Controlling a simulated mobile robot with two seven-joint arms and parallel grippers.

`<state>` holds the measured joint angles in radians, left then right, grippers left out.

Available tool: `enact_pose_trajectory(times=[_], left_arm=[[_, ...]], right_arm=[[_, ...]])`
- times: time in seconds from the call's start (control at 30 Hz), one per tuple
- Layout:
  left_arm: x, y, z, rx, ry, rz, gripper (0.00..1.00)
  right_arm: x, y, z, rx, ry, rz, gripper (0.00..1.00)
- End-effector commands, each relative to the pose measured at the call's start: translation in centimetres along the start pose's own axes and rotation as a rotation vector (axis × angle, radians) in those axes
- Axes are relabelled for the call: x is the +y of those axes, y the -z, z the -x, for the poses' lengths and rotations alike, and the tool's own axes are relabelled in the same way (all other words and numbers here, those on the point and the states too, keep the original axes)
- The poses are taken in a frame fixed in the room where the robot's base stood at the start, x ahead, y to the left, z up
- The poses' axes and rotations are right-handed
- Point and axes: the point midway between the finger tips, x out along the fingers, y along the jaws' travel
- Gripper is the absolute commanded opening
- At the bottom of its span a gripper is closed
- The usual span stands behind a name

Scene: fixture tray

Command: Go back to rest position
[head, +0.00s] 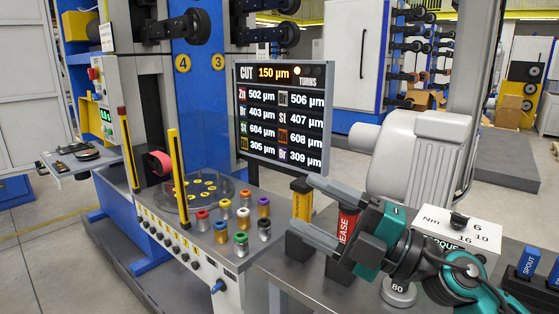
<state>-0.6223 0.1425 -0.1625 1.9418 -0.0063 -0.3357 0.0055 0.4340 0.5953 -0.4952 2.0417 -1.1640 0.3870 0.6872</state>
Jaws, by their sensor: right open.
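My right gripper (301,203) reaches in from the lower right, over the grey bench. Its two grey fingers point left and are spread apart, with no object seen held between them. A yellow-and-black container (301,198) shows behind the fingers, and a red-labelled container (346,226) is partly hidden by the gripper. I cannot tell whether the fingers touch either one. My left gripper is not in view.
Several colour-topped metal pieces (242,219) stand on the fixture table left of the gripper, near yellow posts (178,178). A display screen (284,112) stands behind. A torque box (458,229) and blue spout blocks (528,262) are to the right.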

Motion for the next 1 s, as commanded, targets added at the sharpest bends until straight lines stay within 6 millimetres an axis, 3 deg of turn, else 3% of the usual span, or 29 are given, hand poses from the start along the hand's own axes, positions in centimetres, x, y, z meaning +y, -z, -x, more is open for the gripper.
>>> enact_pose_trajectory(times=[0.13, 0.23, 0.37, 0.47, 0.6, 0.7, 0.8, 1.0], left_arm=[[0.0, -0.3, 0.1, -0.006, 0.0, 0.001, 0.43], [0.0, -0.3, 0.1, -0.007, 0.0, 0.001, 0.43], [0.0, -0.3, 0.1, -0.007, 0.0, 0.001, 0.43], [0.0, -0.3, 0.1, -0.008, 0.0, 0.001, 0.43], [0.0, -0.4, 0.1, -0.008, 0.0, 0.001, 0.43], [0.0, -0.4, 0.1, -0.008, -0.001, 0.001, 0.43], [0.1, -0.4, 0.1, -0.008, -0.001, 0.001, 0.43], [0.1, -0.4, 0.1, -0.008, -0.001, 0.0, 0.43]], right_arm=[[1.5, -2.3, 2.5, -0.254, -0.278, -0.213, 0.68], [0.8, -4.7, 5.6, -0.473, -0.401, -0.363, 0.68], [-2.7, -7.3, 10.9, -0.795, -0.477, -0.566, 0.68], [-7.0, -7.9, 15.5, -1.055, -0.465, -0.729, 0.68], [-14.0, -5.8, 21.6, -1.394, -0.35, -0.957, 0.68], [-17.7, -3.2, 24.7, -1.564, -0.24, -1.085, 0.68], [-20.4, -0.5, 26.9, -1.685, -0.132, -1.185, 0.68], [-23.9, 4.9, 29.9, -1.845, 0.078, -1.345, 0.68]])
